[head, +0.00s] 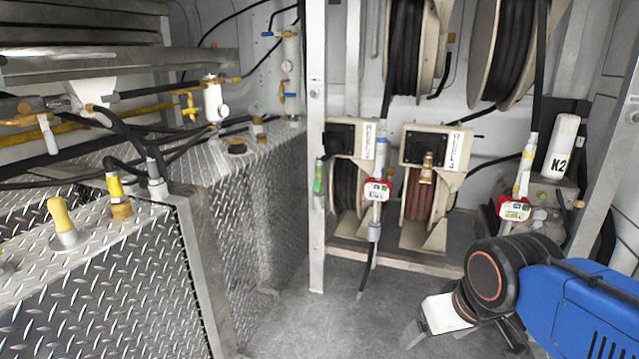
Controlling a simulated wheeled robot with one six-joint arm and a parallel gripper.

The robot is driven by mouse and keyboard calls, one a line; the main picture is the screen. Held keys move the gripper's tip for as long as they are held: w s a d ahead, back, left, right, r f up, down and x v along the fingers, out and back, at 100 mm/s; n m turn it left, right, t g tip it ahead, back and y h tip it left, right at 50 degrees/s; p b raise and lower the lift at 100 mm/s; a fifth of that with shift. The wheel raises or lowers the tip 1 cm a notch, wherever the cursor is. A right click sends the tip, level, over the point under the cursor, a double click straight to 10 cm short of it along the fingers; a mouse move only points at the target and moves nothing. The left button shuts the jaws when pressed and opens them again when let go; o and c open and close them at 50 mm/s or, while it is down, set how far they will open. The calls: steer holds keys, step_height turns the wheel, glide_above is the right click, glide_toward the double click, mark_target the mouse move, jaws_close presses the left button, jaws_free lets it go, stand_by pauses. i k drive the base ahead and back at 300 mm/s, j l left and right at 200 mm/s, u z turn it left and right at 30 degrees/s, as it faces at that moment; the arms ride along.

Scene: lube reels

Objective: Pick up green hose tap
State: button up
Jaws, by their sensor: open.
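A green hose tap (319,178) hangs upright at the left side of the lower left hose reel, close to the pale frame post. Its dark upper end meets a hose near the reel. My gripper (412,334) is at the bottom right, low over the grey floor, pointing down and left. It is open, with nothing seen in it, and well apart from the tap, below and to the right of it. Part of the gripper is hidden by its own body.
Two lower reels (433,190) stand on a low shelf. A red-and-white meter with a hanging nozzle (376,192) is right of the tap; another meter (515,208) is farther right. Diamond-plate tanks (110,270) fill the left. Grey floor (310,325) is clear between.

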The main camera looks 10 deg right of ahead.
mark_target(318, 166)
steer(key=i+j, duration=0.15)
steer(key=i, duration=0.35)
steer(key=i+j+z, duration=0.15)
steer(key=i, duration=0.35)
steer(key=i+j, duration=0.15)
steer(key=i, duration=0.4)
steer(key=i+j+z, duration=0.1)
steer(key=i, duration=0.4)
steer(key=j, duration=0.1)
